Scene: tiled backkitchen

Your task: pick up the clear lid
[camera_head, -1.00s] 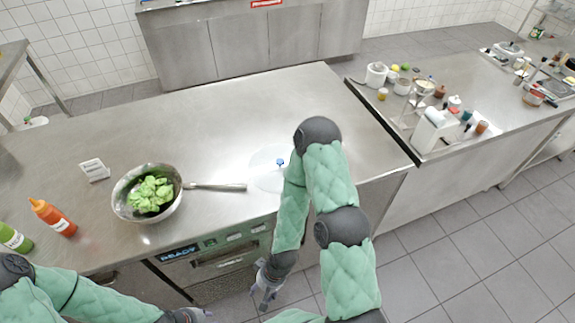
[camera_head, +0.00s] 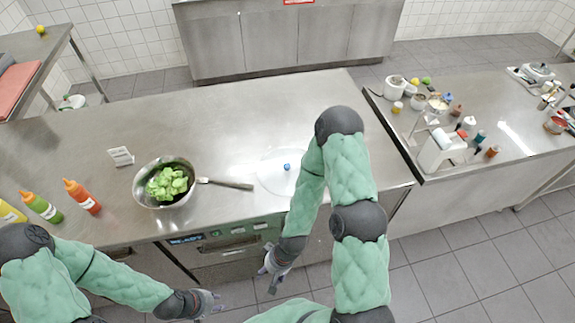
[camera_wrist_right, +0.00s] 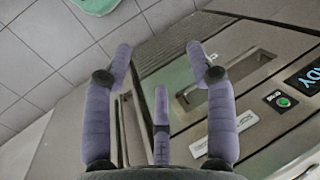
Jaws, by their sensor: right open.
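The clear lid (camera_head: 270,181) is a round see-through disc with a blue knob. It lies flat on the steel counter, right of the bowl, and my right arm partly covers its right edge. My right gripper (camera_head: 270,280) hangs below the counter's front edge, in front of the appliance panel, apart from the lid. In the right wrist view its fingers (camera_wrist_right: 160,75) are spread and empty. My left gripper (camera_head: 212,304) is at the bottom, in front of the counter and far from the lid. Its fingers are too small to tell open from shut.
A metal bowl of lettuce (camera_head: 140,194) stands left of the lid, with a long-handled utensil (camera_head: 232,184) between them. Sauce bottles (camera_head: 82,197) and a small white card (camera_head: 121,156) are further left. The counter behind the lid is clear. A side counter at right holds several containers.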

